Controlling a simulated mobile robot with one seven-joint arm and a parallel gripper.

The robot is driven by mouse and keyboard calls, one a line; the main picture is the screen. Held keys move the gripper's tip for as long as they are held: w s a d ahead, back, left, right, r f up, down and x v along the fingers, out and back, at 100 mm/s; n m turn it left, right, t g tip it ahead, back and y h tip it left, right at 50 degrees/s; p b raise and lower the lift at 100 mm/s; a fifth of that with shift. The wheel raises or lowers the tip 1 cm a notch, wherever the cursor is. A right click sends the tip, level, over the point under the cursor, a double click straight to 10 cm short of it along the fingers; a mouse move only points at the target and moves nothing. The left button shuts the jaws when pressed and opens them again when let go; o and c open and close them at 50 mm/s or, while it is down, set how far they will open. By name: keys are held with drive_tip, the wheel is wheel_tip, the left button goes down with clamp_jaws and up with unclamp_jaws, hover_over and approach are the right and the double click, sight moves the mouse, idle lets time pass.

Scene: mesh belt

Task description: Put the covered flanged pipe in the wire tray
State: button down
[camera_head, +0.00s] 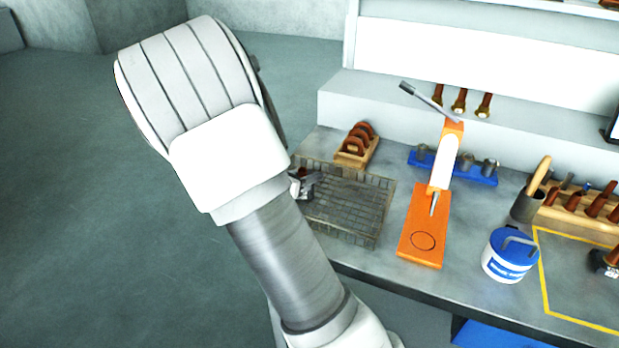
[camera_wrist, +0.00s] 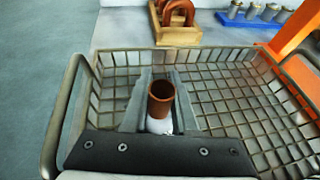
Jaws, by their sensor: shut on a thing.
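The wire tray (camera_head: 372,222) is a shallow dark mesh basket on the bench's left end. It fills much of the wrist view, where its bare mesh (camera_wrist: 235,90) shows on the right. My gripper (camera_wrist: 160,95) is shut on the flanged pipe (camera_wrist: 161,92), a brown tube with a white part (camera_wrist: 160,124) at its near end. The pipe is over the left part of the tray; whether it touches the mesh I cannot tell.
A wooden rack with brown U-bends (camera_head: 356,146) stands behind the tray. An orange press (camera_head: 424,225) with a long lever stands to its right, before a blue holder (camera_head: 480,172). A blue-lidded tub (camera_head: 509,256) is farther right. The tray's right part is empty.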

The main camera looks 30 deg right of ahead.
drive_tip(key=shift+f, duration=0.1)
drive_tip(key=c, duration=0.7)
unclamp_jaws()
